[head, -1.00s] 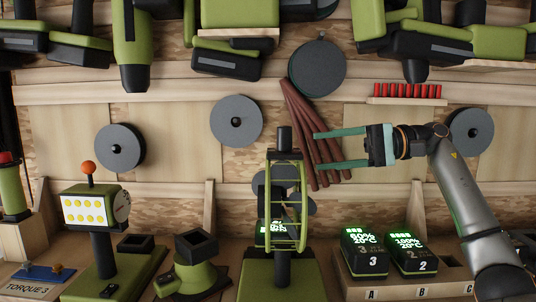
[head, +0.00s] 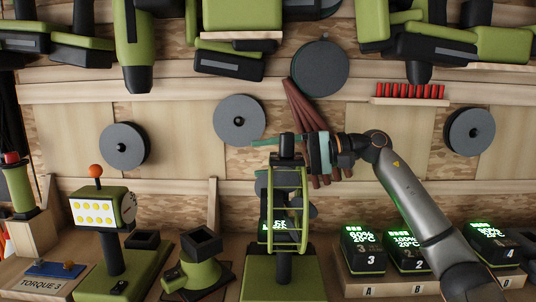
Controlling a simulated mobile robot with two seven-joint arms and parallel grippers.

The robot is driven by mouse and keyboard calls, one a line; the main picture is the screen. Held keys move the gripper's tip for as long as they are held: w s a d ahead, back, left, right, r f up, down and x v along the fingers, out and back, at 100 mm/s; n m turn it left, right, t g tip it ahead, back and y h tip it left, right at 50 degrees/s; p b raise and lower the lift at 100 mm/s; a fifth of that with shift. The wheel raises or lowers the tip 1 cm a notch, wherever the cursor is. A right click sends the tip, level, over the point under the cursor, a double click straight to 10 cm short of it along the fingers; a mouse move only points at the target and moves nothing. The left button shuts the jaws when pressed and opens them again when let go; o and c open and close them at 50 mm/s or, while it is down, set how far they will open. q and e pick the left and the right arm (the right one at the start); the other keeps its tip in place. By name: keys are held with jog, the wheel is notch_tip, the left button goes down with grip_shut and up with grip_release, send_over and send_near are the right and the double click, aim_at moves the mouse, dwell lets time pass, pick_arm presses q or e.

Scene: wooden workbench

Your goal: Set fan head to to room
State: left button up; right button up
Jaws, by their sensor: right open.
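The fan (head: 303,207) stands on a green base (head: 257,277) at the bench's centre. Its green cage is seen nearly edge-on, with a black post at the top (head: 286,145). My right gripper (head: 268,148) comes in from the right at the height of the fan's top, its fingers pointing left. One teal finger shows left of the black post; the other is mostly hidden around the fan's top. The jaws are open. I cannot tell whether they touch the fan. My left gripper is not in view.
Battery packs (head: 363,249) sit in a wooden rack at the right. A torque tester (head: 93,211) and a small green stand (head: 200,262) are at the left. Green power tools hang along the top. Brown rods (head: 306,108) and grey discs (head: 239,120) are on the back wall.

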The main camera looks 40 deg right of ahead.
grip_shut()
dwell(0.5)
dwell(0.9)
